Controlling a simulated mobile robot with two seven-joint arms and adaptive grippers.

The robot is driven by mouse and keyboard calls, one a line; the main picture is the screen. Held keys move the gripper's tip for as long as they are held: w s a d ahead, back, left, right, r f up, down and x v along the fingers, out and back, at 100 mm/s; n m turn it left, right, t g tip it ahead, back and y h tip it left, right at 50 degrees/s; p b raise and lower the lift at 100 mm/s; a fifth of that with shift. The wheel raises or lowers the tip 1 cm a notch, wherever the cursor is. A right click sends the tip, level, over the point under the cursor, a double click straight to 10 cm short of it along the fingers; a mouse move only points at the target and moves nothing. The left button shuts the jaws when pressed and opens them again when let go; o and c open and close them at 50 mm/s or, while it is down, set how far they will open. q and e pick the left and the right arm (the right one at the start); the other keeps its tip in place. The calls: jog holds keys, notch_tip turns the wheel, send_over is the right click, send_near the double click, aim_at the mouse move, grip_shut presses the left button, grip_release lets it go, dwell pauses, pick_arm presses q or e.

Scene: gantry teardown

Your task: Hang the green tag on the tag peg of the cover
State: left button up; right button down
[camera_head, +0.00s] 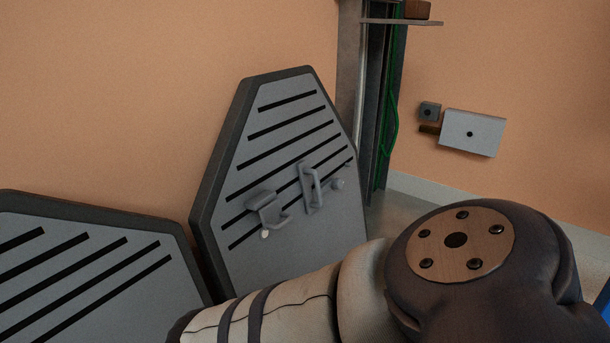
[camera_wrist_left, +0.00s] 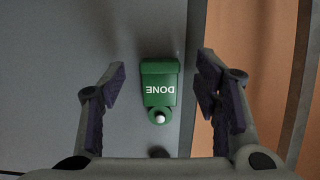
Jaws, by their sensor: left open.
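The green tag (camera_wrist_left: 160,84), marked DONE, shows in the left wrist view against a grey surface. Its lettering is upside down there. A white rounded tip (camera_wrist_left: 159,118) shows at the tag's narrow eye end; I cannot tell how deep it sits in the eye. My left gripper (camera_wrist_left: 162,84) is open, its fingers on either side of the tag and apart from it. In the head view the grey cover (camera_head: 289,125) leans against the wall, with a small white-tipped peg (camera_head: 265,234) low on its face. No tag shows there. My right gripper is not in view.
The cover carries a hook-like bracket (camera_head: 266,209) and a handle (camera_head: 311,188). Another slotted panel (camera_head: 60,290) leans at the lower left. A dark upright post (camera_head: 381,100) and a grey wall box (camera_head: 472,133) stand behind. My arm hides the lower right.

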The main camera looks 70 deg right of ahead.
pick_arm(q)
grip_shut()
jog(key=shift+s+r, duration=0.1)
jog(key=f+p+v, duration=0.1)
jog(key=p+v, duration=0.3)
jog(key=v, duration=0.2)
jog(key=shift+s+a, duration=0.15)
jog(key=shift+s, duration=0.15)
